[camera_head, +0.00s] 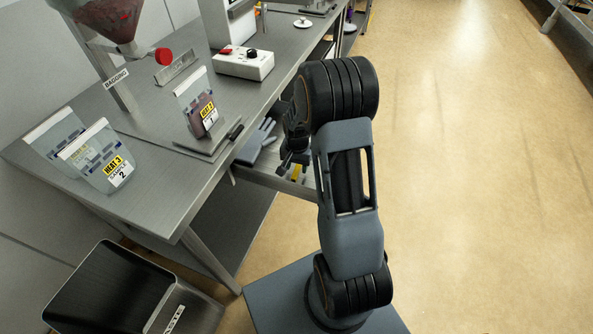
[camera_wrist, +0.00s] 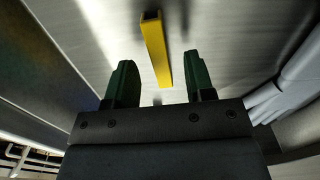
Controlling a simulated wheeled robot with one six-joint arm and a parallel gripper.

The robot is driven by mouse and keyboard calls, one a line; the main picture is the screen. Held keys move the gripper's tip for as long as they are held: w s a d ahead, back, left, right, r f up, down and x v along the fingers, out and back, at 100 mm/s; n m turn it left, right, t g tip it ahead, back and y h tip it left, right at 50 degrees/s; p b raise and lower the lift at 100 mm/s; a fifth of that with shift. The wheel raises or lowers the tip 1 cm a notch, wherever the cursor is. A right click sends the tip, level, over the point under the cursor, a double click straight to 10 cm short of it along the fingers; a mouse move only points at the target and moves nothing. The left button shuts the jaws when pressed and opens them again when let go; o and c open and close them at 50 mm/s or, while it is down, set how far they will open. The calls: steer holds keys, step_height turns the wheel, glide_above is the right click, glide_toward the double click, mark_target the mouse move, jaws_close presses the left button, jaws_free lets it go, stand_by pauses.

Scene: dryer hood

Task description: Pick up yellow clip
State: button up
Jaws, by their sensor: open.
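The yellow clip (camera_wrist: 156,50) is a long narrow bar lying on a grey metal surface in the wrist view. Its near end lies between the two fingertips of my gripper as seen there, and its far end reaches toward the top edge. My gripper (camera_wrist: 158,82) is open, with one dark green finger on each side of the clip. No contact shows between the fingers and the clip. In the head view a small part of the yellow clip (camera_head: 296,172) shows beside my gripper (camera_head: 290,160), below the tabletop level. The rest of it is hidden by my arm.
Open floor lies to the right.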

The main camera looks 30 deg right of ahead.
steer(key=shift+f, duration=0.85)
steer(key=shift+c, duration=0.5)
jaws_close()
